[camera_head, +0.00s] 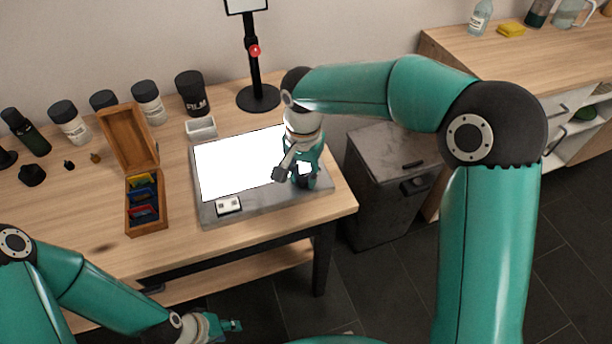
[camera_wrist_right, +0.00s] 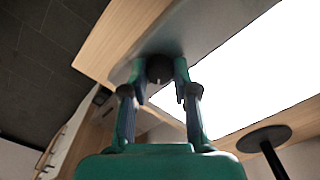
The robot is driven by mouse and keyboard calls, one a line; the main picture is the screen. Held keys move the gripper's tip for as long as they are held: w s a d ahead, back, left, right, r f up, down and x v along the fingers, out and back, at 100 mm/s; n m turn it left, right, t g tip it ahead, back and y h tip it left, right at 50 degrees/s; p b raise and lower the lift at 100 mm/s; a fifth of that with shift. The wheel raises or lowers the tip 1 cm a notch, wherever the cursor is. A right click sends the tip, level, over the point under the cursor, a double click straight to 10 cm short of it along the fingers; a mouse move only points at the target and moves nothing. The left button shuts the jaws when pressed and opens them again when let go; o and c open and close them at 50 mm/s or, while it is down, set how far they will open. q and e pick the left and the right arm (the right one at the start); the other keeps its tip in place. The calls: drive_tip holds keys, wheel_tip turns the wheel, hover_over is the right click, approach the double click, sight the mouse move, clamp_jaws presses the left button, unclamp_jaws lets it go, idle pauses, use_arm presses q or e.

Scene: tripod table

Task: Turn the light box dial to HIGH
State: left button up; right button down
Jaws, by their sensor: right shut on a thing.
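The light box (camera_head: 262,204) lies on the wooden table, its grey frame around a bright white panel (camera_head: 238,166). In the right wrist view, the dark round dial (camera_wrist_right: 159,68) sits on the grey frame beside the bright panel. My right gripper (camera_head: 304,183) is over the right side of the light box, pointing down. In the right wrist view its fingers (camera_wrist_right: 160,78) are closed on the dial from both sides. The dial is hidden in the head view, and I cannot read its setting. My left gripper (camera_head: 228,326) is low near the bottom edge, away from the light box; its finger opening is unclear.
An open wooden box (camera_head: 146,215) with coloured pieces stands left of the light box. Several dark-lidded jars (camera_head: 148,103) stand behind it. A black stand (camera_head: 258,97) is at the table's back. A dark bin (camera_head: 392,190) is beside the table's right edge.

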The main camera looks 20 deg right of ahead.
sight(304, 177)
drive_tip(key=shift+w+d+r+m+b, duration=0.1)
drive_tip(key=shift+m+b, duration=0.1)
drive_tip(key=shift+m, duration=0.6)
drive_tip(key=shift+w+d+r+m+b, duration=0.1)
drive_tip(key=shift+m+b, duration=0.1)
drive_tip(key=shift+m, duration=0.6)
drive_tip(key=c, duration=0.9)
unclamp_jaws()
drive_tip(key=shift+f, duration=0.1)
drive_tip(key=shift+s+a, duration=0.1)
wheel_tip(304, 177, up, 12)
drive_tip(key=shift+f, duration=0.1)
